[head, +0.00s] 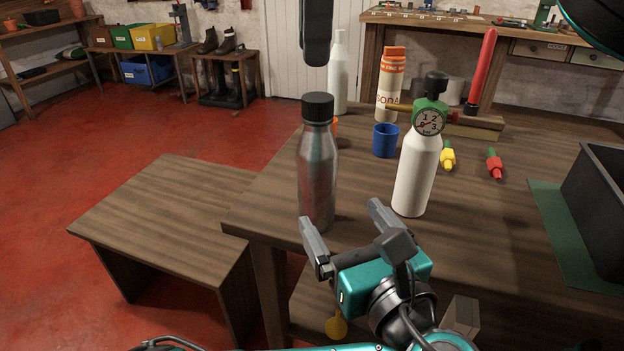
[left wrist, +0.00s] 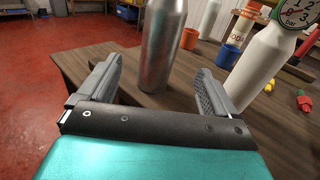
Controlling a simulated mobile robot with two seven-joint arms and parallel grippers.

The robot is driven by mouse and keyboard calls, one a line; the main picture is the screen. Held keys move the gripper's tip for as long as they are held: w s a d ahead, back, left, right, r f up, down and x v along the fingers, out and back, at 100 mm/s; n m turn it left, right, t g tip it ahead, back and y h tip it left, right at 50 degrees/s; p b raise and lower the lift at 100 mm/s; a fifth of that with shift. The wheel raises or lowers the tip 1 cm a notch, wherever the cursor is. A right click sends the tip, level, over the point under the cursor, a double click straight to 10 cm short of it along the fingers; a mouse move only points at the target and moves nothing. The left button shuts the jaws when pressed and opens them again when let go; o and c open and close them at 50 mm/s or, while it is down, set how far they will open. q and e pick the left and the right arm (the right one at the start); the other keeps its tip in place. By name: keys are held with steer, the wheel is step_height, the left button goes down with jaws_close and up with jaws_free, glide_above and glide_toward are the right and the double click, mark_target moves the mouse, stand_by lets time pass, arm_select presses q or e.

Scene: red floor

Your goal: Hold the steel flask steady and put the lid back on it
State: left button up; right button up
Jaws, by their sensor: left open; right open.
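The steel flask (head: 318,180) stands upright near the front left corner of the workbench. A black ribbed lid (head: 317,107) sits on its neck; I cannot tell how tightly. My left gripper (head: 348,225) is open and empty, just on the near side of the flask's base. In the left wrist view the flask (left wrist: 162,45) shows between and beyond the open fingers (left wrist: 158,80), not clasped. My right gripper (head: 316,60) shows only as a dark finger above the lid, apart from it. The rest of it is out of frame.
A white bottle with a gauge (head: 415,175) stands close right of the flask. Behind are a blue cup (head: 385,141), a soda bottle (head: 391,85) and a pale bottle (head: 338,80). A black bin (head: 600,200) is at right. A low table (head: 165,215) stands left.

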mark_target(311, 170)
steer(key=shift+w+d+r, duration=0.1)
steer(key=shift+d+r, duration=0.2)
steer(key=shift+r, duration=0.1)
arm_select(q)
steer(key=shift+r, duration=0.2)
steer(key=x, duration=1.3)
steer(key=shift+r, duration=0.1)
steer(key=shift+s, duration=0.1)
steer(key=shift+c, duration=0.3)
